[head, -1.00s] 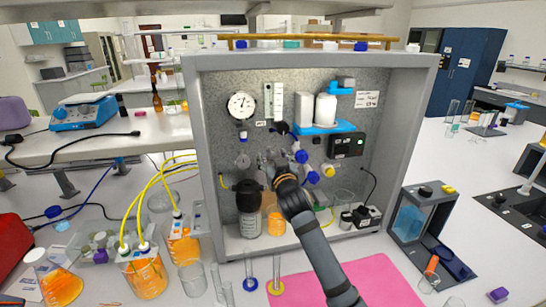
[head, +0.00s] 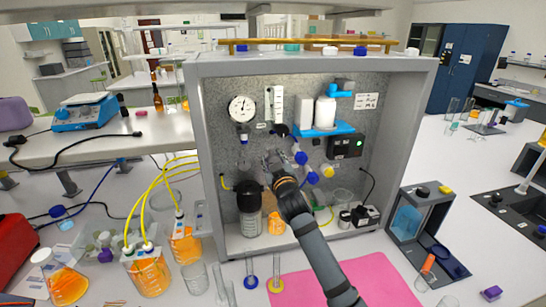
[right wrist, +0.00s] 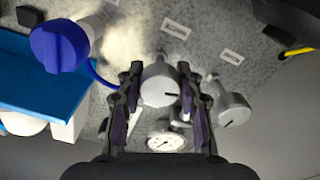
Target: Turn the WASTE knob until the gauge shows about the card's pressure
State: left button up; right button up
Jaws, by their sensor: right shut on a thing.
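My right gripper (head: 275,163) reaches to the back panel of the grey rig. In the right wrist view its two fingers (right wrist: 160,100) are shut on a grey knob (right wrist: 159,84) with a dark pointer mark. I cannot read its label, so I cannot tell by name if it is the WASTE knob. A second grey knob (right wrist: 233,109) sits just beside the right finger, apart from it. The round white gauge (head: 242,108) is at the panel's upper left; its reading is too small to tell. My left gripper is out of view.
Blue-capped valves (head: 300,157) stick out close to the right of my gripper. A blue shelf (head: 325,130) holds white canisters. Orange-filled beakers (head: 148,273) with yellow tubes stand at left.

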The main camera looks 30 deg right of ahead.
jog(key=o, duration=1.2)
jog(key=v, duration=1.2)
dwell(1.8)
